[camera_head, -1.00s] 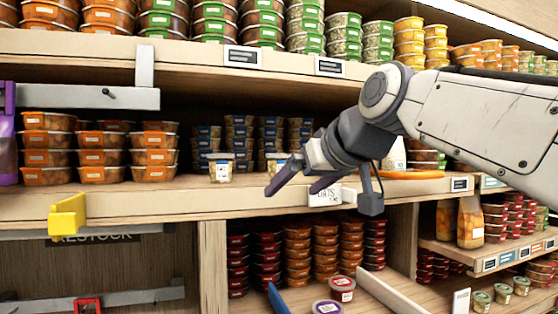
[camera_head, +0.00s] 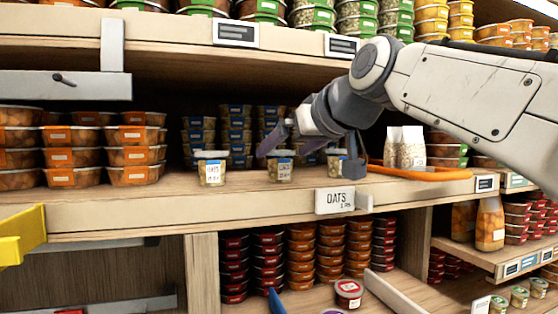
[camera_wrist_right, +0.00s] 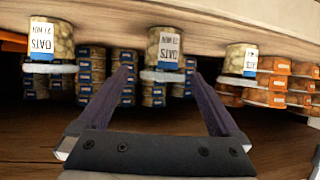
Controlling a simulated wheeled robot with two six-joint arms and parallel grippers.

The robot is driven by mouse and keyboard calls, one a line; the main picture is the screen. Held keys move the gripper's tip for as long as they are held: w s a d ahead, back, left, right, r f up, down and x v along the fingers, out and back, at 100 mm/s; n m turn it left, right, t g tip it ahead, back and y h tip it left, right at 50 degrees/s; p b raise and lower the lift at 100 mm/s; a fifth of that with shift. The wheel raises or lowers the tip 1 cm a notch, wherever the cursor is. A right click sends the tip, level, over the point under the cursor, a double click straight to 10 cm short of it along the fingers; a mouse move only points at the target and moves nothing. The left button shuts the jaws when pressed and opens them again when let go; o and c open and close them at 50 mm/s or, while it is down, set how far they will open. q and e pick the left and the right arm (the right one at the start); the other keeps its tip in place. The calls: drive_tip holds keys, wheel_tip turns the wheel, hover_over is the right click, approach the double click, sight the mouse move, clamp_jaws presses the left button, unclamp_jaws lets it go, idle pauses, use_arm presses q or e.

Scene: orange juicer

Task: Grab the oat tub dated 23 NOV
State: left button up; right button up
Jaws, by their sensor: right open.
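Three small clear oat tubs with blue-and-white labels stand along the front of the middle shelf: a left tub (camera_head: 211,168), a middle tub (camera_head: 280,166) and a right tub (camera_head: 335,161) partly behind my right gripper. My right gripper (camera_head: 287,145) is open and empty, just above and in front of the middle tub. The right wrist view is upside down. There the middle tub (camera_wrist_right: 164,50) lies beyond and between the open fingers (camera_wrist_right: 163,78), with the right tub (camera_wrist_right: 47,45) and left tub (camera_wrist_right: 241,57) outside them. The labels read OATS and NOV; the day numbers are too blurred to be sure.
Blue-lidded stacks (camera_head: 235,135) stand behind the oat tubs. Orange tubs (camera_head: 135,155) are stacked to the left. An OATS sign (camera_head: 335,201) hangs on the shelf edge. Clear bags (camera_head: 405,147) and an orange loop (camera_head: 425,174) are to the right. An upper shelf (camera_head: 170,45) overhangs.

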sight(273, 157)
drive_tip(key=shift+w+a+f+p, duration=0.15)
drive_tip(key=shift+w+a+p, duration=0.2)
drive_tip(key=shift+w+p, duration=0.15)
drive_tip(key=p+x, duration=0.1)
drive_tip(key=x, duration=0.2)
drive_tip(key=shift+w+a+f+p, duration=0.15)
drive_tip(key=shift+w+p, duration=0.1)
drive_tip(key=shift+p, duration=0.1)
drive_tip(key=shift+w+a+f, duration=0.15)
drive_tip(key=shift+w+f, duration=0.1)
drive_tip(key=c, duration=1.3)
drive_tip(key=shift+r, duration=0.1)
